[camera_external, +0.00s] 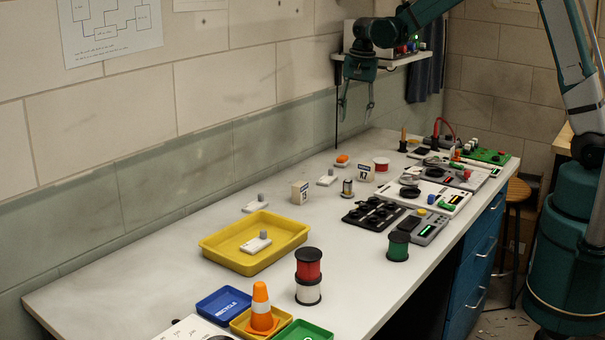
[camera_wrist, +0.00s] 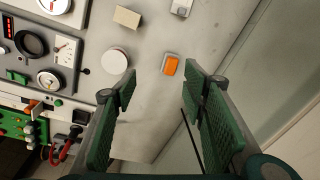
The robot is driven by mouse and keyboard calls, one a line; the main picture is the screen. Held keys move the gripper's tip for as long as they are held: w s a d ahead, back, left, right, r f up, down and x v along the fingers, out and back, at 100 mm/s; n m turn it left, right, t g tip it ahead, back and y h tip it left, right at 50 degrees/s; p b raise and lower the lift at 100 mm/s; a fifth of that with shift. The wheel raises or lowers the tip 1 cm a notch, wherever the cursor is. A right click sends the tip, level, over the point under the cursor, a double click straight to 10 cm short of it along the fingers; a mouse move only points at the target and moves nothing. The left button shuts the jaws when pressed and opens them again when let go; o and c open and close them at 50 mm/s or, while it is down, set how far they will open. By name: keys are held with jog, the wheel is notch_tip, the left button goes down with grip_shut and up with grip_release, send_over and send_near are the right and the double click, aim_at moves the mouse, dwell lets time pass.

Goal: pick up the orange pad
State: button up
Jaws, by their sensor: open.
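The orange pad (camera_external: 342,158) is a small rounded block lying on the bench toward the far end, near the wall. It sits on or against a small pale piece. In the wrist view the orange pad (camera_wrist: 170,66) shows ahead of and between my fingers, a little below the top of the picture. My gripper (camera_external: 356,112) hangs above the bench at the far end, with its fingers pointing down. In the wrist view my gripper (camera_wrist: 158,90) has its two green-padded fingers spread wide with nothing between them. It is apart from the pad.
A red and white spool (camera_external: 381,164) and a small white block (camera_external: 365,172) stand near the pad. Panels with dials and a green board (camera_external: 487,156) line the right side. A yellow tray (camera_external: 222,258) lies nearer. A shelf (camera_external: 398,60) hangs behind my gripper.

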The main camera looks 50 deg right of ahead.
aim_at(347, 155)
jog(key=w+f+m, duration=0.1)
jog(key=w+f, duration=0.1)
jog(key=f, duration=0.1)
jog(key=w+d+f, duration=0.1)
jog(key=w+f, duration=0.1)
jog(key=f, duration=0.1)
jog(key=w+d+f+m+g, duration=0.1)
jog(key=w+f, duration=0.1)
jog(key=f, duration=0.2)
jog(key=shift+w+m, duration=0.1)
jog(key=shift+m, duration=0.2)
jog(key=shift+f, duration=0.1)
jog(key=shift+f, duration=1.2)
jog(key=shift+f, duration=0.1)
jog(key=shift+d+f, duration=0.1)
jog(key=shift+f, duration=2.4)
jog(key=shift+c, duration=0.7)
jog(key=c, duration=0.7)
